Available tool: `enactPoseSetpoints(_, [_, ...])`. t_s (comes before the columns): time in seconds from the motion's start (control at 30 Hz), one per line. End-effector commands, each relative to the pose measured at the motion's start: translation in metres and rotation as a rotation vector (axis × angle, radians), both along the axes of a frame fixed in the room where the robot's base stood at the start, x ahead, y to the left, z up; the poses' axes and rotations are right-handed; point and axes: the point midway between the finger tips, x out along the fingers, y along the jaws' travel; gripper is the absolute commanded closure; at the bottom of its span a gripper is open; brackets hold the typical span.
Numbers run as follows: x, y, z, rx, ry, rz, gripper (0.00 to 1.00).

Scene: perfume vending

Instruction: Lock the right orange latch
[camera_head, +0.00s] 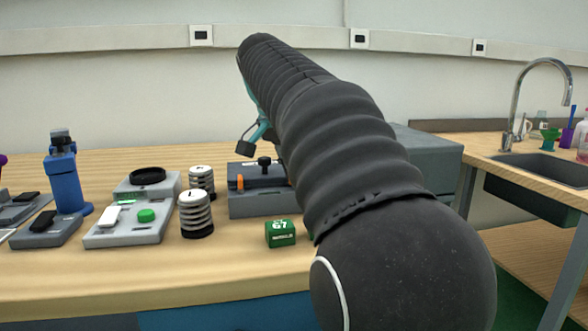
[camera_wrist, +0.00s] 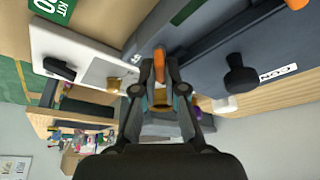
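The grey box (camera_head: 258,204) stands on the wooden table, with one orange latch (camera_head: 240,183) at its left end and a black knob (camera_head: 264,162) on top. My arm hides its right side in the head view. In the wrist view, which shows the box upside down, one orange latch (camera_wrist: 159,64) lies between my fingertips, and the other orange latch (camera_wrist: 297,4) is at the upper right edge. By that layout, the latch at my fingers is the right one. My gripper (camera_wrist: 160,76) is partly open around it, with narrow gaps; contact is unclear.
The black knob (camera_wrist: 240,75) stands right of my fingers in the wrist view. A green cube (camera_head: 280,233) sits before the box. Two striped cylinders (camera_head: 196,214), a grey scale-like device (camera_head: 130,228) and a blue device (camera_head: 66,180) stand to the left. A sink (camera_head: 555,168) is at right.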

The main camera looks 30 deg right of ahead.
Motion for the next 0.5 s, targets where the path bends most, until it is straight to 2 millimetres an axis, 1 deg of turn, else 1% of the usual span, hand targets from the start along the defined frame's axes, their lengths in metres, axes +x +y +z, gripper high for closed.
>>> enactPoseSetpoints(0.27, [-0.0002,-0.0001,0.0001,0.000,0.000,0.009,1.00])
enactPoseSetpoints(0.5, [-0.0010,-0.0003,0.0008,0.001,0.000,0.090,1.00])
